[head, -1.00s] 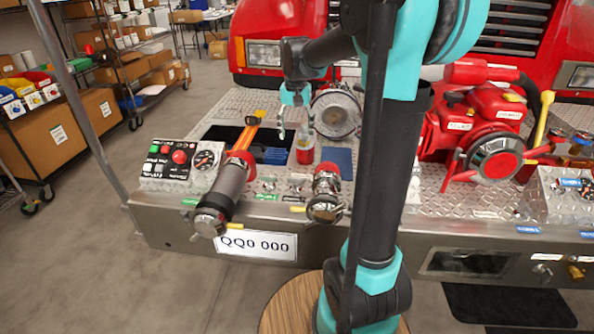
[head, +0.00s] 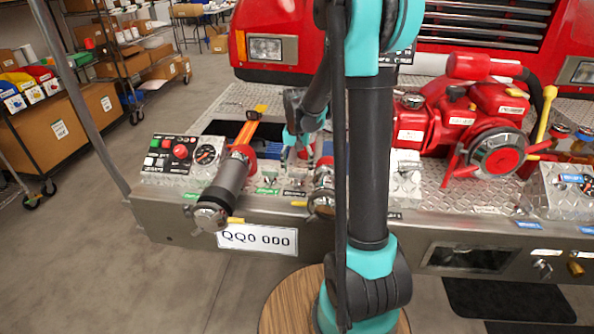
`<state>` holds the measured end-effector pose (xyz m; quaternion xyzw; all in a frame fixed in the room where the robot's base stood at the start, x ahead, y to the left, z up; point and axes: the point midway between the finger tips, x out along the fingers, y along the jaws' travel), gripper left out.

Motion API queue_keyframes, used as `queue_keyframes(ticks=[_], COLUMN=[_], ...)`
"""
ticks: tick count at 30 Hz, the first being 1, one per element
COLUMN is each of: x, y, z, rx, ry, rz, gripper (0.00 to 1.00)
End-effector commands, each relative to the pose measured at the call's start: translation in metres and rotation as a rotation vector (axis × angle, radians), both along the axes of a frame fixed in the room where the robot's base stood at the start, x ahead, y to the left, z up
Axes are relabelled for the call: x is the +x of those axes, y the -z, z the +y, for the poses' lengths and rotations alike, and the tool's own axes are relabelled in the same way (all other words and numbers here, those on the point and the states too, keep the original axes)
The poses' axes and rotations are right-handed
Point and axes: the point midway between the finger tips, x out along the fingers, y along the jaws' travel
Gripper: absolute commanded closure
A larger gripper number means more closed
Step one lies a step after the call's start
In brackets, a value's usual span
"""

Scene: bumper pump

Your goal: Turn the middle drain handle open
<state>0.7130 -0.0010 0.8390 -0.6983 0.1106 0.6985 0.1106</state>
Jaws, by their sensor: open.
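One handle (head: 268,180) is just right of the grey hose nozzle. Another handle (head: 296,182) is between it and the capped outlet; I cannot tell for sure which is the middle drain handle, nor how each is turned. My gripper (head: 299,155) points down above the deck, just above and behind these handles. It is open and looks empty, apart from the handles. My arm hides part of the deck to the right.
The grey nozzle (head: 229,190) lies left of the handles. The capped outlet (head: 322,200) with a red collar is close on their right. A control panel (head: 181,158) stands at the far left, a red pump (head: 470,125) at the right. An open well lies behind the handles.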

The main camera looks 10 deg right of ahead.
Motion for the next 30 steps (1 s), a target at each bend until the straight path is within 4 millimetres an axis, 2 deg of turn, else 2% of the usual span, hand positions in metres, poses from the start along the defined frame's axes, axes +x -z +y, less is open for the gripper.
queue_keyframes(ticks=[6, 14, 23, 30], x=[-0.0002, -0.0004, -0.0003, -0.0003], y=[0.0123, 0.0129, 0.0127, 0.0126], z=[0.0000, 0.0000, 0.0000, 0.0001], rx=[0.000, 0.000, 0.000, 0.000], ry=[0.000, 0.000, 0.000, -0.019], rz=[0.000, 0.000, 0.000, 0.000], gripper=[0.36, 0.36, 0.73, 0.74])
